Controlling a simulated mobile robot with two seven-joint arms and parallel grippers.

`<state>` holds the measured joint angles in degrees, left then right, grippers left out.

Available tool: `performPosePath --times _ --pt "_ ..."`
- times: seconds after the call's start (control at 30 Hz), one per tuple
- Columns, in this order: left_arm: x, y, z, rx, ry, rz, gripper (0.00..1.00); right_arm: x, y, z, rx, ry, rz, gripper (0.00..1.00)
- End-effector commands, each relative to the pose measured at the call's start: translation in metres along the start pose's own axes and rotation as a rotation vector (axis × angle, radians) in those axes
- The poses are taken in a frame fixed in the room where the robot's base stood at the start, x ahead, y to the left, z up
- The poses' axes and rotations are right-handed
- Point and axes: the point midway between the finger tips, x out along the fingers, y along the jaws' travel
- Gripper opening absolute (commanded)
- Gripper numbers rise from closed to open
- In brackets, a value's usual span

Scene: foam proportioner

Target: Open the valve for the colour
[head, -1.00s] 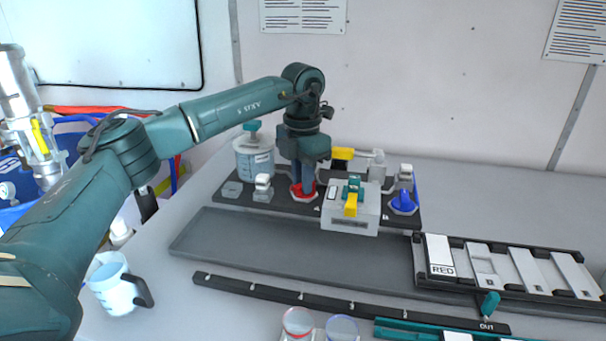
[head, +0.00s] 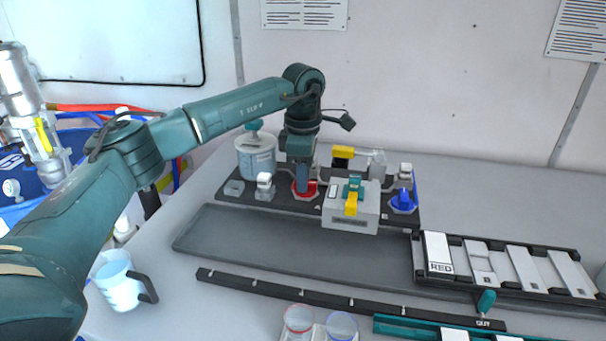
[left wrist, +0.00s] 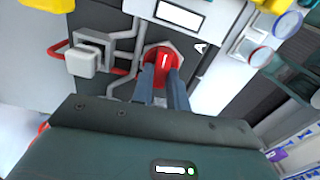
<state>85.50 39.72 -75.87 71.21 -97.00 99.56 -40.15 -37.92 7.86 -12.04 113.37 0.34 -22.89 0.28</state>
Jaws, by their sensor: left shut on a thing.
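The red valve (head: 311,188) sits on the dark base board, and my left gripper (head: 303,184) reaches down onto it from above. In the left wrist view, the two fingers (left wrist: 164,76) are shut on the handle of the red valve (left wrist: 163,53), which has a white line on it. A letter A is printed beside this valve. The blue valve (head: 403,203) stands apart at the right end of the board. A white card marked RED (head: 438,255) is in the black rack at the right. My right gripper is not in view.
A grey box (head: 340,222) with a yellow and teal lever stands close right of the gripper. A lidded clear tank (head: 256,158) is behind left. A jug (head: 117,285) stands at the left. The long grey tray (head: 270,247) in front is empty.

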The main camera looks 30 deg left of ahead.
Motion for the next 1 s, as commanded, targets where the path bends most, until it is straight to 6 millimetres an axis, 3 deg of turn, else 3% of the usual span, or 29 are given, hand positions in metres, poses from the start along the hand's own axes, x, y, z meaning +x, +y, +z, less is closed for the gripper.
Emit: performPosePath --times 0.77,0.8,1.0 --pt "-0.0022 0.0014 0.0009 0.102 -0.005 0.005 0.00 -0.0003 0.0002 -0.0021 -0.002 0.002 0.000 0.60" --pt "-0.0022 0.0013 0.0010 0.102 -0.005 0.005 0.18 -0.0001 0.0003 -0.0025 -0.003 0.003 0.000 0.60" --pt "-0.0012 0.0009 0.0007 0.101 -0.003 0.003 0.34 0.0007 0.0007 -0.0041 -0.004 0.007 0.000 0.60"
